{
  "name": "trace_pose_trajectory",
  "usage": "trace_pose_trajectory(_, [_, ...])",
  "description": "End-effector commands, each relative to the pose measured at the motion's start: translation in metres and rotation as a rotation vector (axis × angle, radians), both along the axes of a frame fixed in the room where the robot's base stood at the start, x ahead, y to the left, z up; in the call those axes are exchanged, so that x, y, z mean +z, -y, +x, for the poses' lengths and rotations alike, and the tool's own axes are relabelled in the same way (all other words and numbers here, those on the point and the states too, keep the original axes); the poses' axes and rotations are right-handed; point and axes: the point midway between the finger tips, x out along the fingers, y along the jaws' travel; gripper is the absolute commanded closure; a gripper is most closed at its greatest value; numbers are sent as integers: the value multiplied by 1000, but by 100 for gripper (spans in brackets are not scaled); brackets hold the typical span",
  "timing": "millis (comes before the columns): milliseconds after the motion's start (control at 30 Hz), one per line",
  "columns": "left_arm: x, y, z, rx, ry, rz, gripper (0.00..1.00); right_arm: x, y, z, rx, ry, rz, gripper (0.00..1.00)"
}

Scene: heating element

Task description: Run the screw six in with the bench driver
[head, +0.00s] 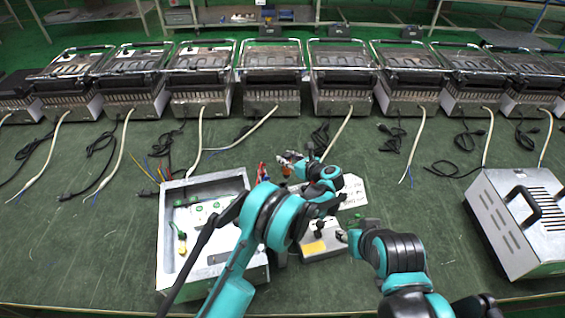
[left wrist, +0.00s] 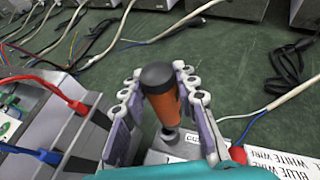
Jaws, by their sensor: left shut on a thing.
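The bench driver (left wrist: 165,108), with an orange body and black cap, stands between the fingers of my left gripper (left wrist: 162,115) in the left wrist view. The gripper is shut on it. Its metal lower end is over a grey block with a white label. In the head view the left gripper (head: 290,163) is right of the open metal housing (head: 163,240), with a bit of orange at its fingers. My right gripper (head: 344,236) is low in the middle, beside a grey box with a yellow label (head: 315,247); its fingers are too small to judge. I cannot make out screw six.
Printed wire-label cards (head: 354,191) lie right of the left gripper. A vented metal cover (head: 500,215) stands at the right. Several grill units with loose cables line the back. The bench between is mostly clear.

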Motion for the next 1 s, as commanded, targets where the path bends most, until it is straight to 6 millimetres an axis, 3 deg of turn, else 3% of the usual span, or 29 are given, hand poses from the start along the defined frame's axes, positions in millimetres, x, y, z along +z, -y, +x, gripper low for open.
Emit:
trace_pose_trajectory(300, [39,61,15,-2,2,1,100,22,0,0,0,0,0,59])
trace_pose_trajectory(500, [54,86,22,-1,0,1,100,29,0,0,0,0,0,59])
trace_pose_trajectory(733, [60,96,24,0,0,1,100,31,0,0,0,0,0,59])
trace_pose_trajectory(767, [60,97,24,0,0,1,100,31,0,0,0,0,0,66])
trace_pose_trajectory(1000, [60,97,24,-1,0,1,100,31,0,0,0,0,0,66])
